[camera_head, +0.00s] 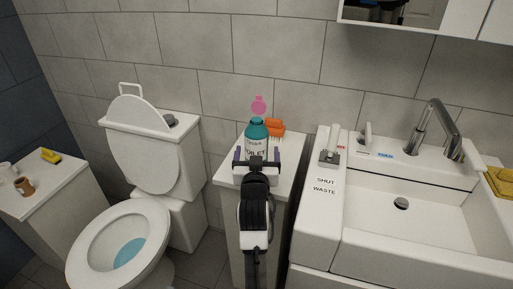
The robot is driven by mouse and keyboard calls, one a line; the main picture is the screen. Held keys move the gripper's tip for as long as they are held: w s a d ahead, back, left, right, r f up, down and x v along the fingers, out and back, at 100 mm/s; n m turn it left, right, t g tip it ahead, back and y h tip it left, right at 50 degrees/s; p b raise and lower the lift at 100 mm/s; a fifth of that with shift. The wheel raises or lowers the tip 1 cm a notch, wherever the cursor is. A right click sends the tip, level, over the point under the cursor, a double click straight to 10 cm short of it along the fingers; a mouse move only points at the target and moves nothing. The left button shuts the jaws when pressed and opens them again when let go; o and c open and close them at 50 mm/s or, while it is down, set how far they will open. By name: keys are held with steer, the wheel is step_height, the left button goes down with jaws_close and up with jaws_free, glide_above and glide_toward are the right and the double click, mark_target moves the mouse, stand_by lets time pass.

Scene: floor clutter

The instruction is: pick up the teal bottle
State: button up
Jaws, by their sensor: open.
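The teal bottle (257,131) stands upright on a narrow white cabinet top between the toilet and the sink. It has a teal cap and shoulder and a pale label with dark letters. My gripper (257,156) is open in front of the bottle, with one dark purple-tipped finger to the left of the bottle's lower part and one to the right. The bottle's base is hidden behind my gripper. I cannot tell whether the fingers touch it.
An orange brush (275,127) stands close behind the bottle to the right, and a pink item (259,105) is behind it. The toilet (118,245) is at left. The sink counter (318,225) is close at right. The tiled wall is behind.

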steer(key=w, duration=0.3)
steer(key=shift+w+a, duration=0.1)
steer(key=shift+c, duration=0.4)
steer(key=c, duration=1.2)
